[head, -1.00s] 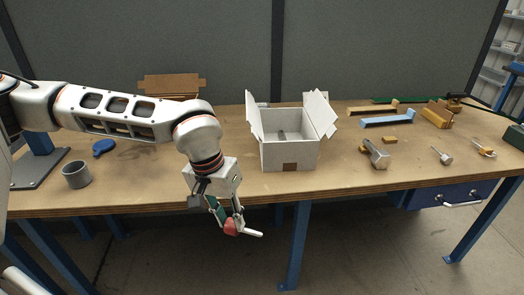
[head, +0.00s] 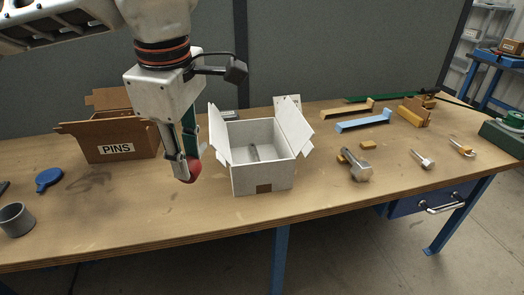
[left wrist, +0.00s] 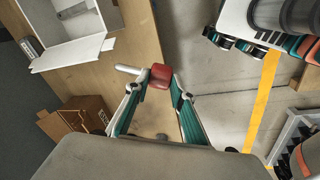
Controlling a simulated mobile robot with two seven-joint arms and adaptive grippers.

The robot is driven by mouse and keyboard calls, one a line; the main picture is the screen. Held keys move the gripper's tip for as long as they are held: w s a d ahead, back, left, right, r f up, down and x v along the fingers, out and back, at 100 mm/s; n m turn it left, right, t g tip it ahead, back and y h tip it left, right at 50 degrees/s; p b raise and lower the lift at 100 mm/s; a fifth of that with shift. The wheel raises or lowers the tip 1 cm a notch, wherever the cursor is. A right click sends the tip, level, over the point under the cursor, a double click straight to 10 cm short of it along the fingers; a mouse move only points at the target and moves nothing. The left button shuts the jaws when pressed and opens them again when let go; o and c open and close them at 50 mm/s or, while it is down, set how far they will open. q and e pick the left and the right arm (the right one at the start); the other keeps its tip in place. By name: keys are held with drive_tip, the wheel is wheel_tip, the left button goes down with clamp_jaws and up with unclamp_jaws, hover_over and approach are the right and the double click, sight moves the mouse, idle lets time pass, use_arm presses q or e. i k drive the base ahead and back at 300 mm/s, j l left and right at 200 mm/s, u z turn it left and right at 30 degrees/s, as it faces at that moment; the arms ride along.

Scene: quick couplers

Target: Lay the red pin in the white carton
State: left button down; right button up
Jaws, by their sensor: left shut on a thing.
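The red pin has a red head (head: 193,172) and a pale shaft, which shows in the left wrist view (left wrist: 127,70). My left gripper (head: 184,165) points down with its fingers shut on the red head. It is left of the white carton (head: 250,181) in the head view, near the carton's left flap, and the pin is outside the carton. The pin's shaft is hidden in the head view. The white carton stands upright on the bench with its flaps open and a grey object (head: 253,153) inside.
A brown box labelled PINS (head: 131,157) stands at the left, behind my gripper. A grey cup (head: 16,220) and a blue paddle-shaped thing (head: 48,179) lie further left. A metal bolt-like part (head: 356,168) and several brackets are at the right. The bench front is clear.

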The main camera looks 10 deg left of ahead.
sight(243, 156)
drive_tip(key=i, duration=1.05)
